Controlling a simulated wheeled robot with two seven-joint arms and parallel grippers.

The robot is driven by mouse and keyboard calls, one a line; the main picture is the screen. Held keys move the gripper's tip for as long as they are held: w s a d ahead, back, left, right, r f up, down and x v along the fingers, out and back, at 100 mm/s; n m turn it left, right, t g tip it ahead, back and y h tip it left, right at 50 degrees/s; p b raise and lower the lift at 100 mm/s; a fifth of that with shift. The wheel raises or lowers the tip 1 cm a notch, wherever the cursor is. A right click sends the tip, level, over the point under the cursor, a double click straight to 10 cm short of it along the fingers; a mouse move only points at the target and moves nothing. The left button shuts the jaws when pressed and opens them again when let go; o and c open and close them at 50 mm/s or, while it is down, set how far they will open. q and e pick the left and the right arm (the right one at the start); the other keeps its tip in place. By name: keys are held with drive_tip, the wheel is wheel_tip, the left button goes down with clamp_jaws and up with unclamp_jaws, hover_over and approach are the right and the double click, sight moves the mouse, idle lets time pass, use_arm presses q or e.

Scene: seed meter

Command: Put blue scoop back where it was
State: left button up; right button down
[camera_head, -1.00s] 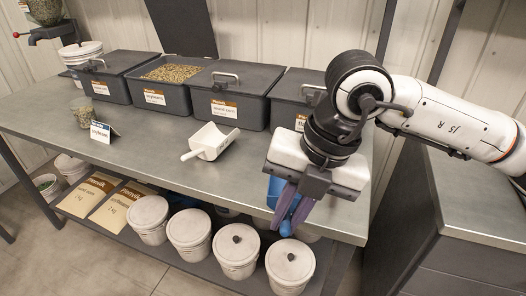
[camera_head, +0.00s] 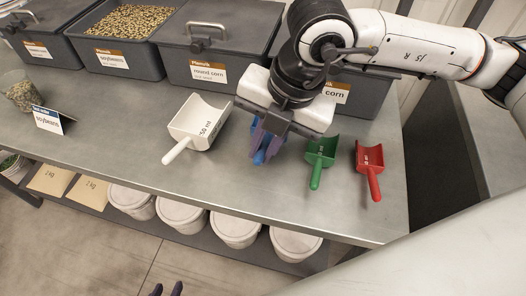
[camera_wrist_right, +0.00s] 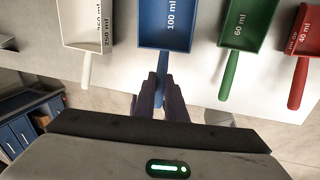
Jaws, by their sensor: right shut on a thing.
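The blue scoop (camera_wrist_right: 166,25), marked 100 ml, has its handle between the purple fingers of my right gripper (camera_wrist_right: 160,104), which is shut on it. In the head view the right gripper (camera_head: 262,146) and wrist hide most of the blue scoop (camera_head: 260,157). It is in the space between the white scoop (camera_head: 201,122) and the green scoop (camera_head: 321,152), handle towards the front edge. I cannot tell whether it touches the bench. The red scoop (camera_head: 370,162) lies right of the green one. My left gripper (camera_head: 166,290) is open and empty at the bottom edge.
The metal bench (camera_head: 120,130) holds grey bins along its back, including an open bin of soybeans (camera_head: 133,22) and a lidded round corn bin (camera_head: 221,60). A glass cup (camera_head: 22,97) and a soybeans card (camera_head: 47,119) stand left. White buckets (camera_head: 235,230) stand on the lower shelf.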

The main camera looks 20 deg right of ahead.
drive_tip(key=shift+f, duration=2.45)
drive_tip(key=c, duration=1.8)
unclamp_jaws()
drive_tip(key=shift+w+r, duration=0.1)
drive_tip(key=shift+r, duration=0.25)
drive_tip(key=v, duration=1.1)
drive_tip(key=shift+r, duration=0.4)
drive_tip(key=shift+d, duration=0.1)
